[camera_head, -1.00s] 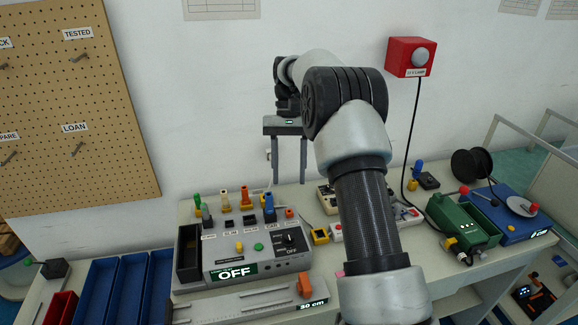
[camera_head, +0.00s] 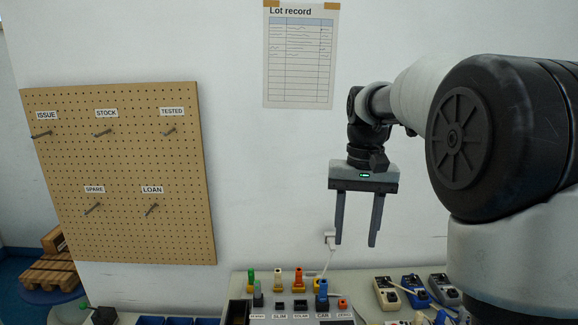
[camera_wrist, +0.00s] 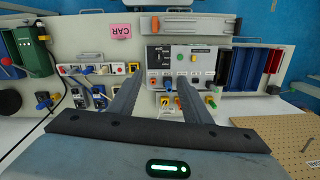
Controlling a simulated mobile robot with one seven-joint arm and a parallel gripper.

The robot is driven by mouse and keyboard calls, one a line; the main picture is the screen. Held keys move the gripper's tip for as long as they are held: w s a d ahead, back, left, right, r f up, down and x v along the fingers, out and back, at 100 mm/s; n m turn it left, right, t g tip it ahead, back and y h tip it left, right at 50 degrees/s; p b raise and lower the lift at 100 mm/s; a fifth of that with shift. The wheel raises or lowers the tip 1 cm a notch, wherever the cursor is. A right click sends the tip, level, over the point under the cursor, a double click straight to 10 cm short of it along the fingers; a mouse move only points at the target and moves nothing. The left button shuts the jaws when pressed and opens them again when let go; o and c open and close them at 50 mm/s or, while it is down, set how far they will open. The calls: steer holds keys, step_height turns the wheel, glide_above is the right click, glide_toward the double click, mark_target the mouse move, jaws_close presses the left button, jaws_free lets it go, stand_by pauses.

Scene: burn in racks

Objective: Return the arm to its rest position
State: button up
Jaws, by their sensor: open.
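My gripper (camera_head: 357,242) is open and empty in the head view, with its two dark fingers pointing down. It hangs in front of the white wall, above the rear of the bench. My arm reaches in from the right side of the head view. In the wrist view, the open fingers (camera_wrist: 158,88) extend over the bench, with nothing between them. The grey test unit (camera_head: 290,320) with coloured plugs is below and left of the gripper; it also shows in the wrist view (camera_wrist: 203,55).
A pegboard (camera_head: 120,185) with labelled, empty hooks is on the left wall. A lot record sheet (camera_head: 299,60) hangs above. Several small meters (camera_head: 415,290) stand at right on the bench. The wrist view shows a green device (camera_wrist: 32,50) and blue bins (camera_wrist: 247,68). Air around the fingers is clear.

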steer(key=s+r+n+t+p, duration=0.1)
steer(key=s+t, duration=0.5)
steer(key=s, duration=1.5)
steer(key=shift+s+a+r+n+p, duration=0.3)
steer(key=shift+s+r+n+p, duration=0.1)
steer(key=shift+r+p, duration=0.3)
steer(key=shift+w, duration=0.1)
